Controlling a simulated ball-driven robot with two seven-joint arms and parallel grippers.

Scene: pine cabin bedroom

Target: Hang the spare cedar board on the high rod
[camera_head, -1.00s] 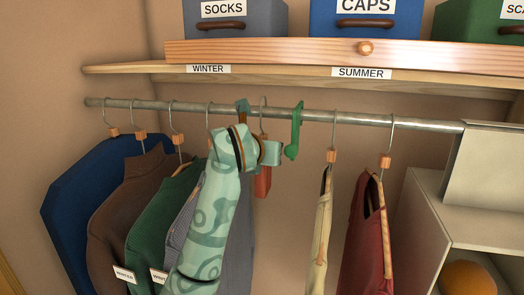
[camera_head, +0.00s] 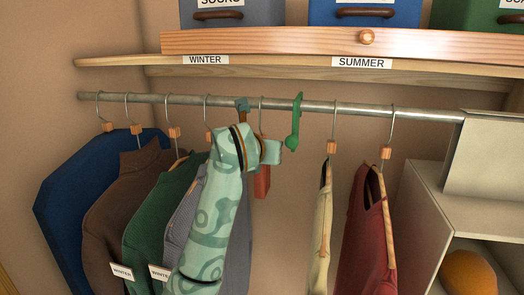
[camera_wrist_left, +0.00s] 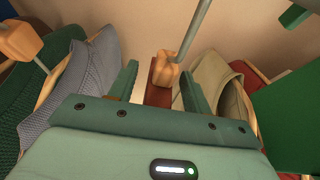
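The reddish cedar board (camera_head: 262,181) hangs under a wire hook (camera_head: 262,104) that appears to pass over the high rod (camera_head: 400,112). My left gripper (camera_head: 262,150) is just below the rod, in front of the board's upper part, and hides some of it. In the left wrist view, the two dark green fingers (camera_wrist_left: 160,88) stand apart. An orange wooden neck block (camera_wrist_left: 165,70) and the red-brown board (camera_wrist_left: 158,85) show between and beyond them, with a gap on the left side. Whether the right finger touches the block is unclear. My right gripper is not in view.
Several winter garments hang left of the board, including a brown one (camera_head: 125,205). A green hook-like piece (camera_head: 294,125) is on the rod just right of my gripper. A cream garment (camera_head: 321,215) and a red one (camera_head: 369,225) hang further right. A shelf (camera_head: 280,70) is above.

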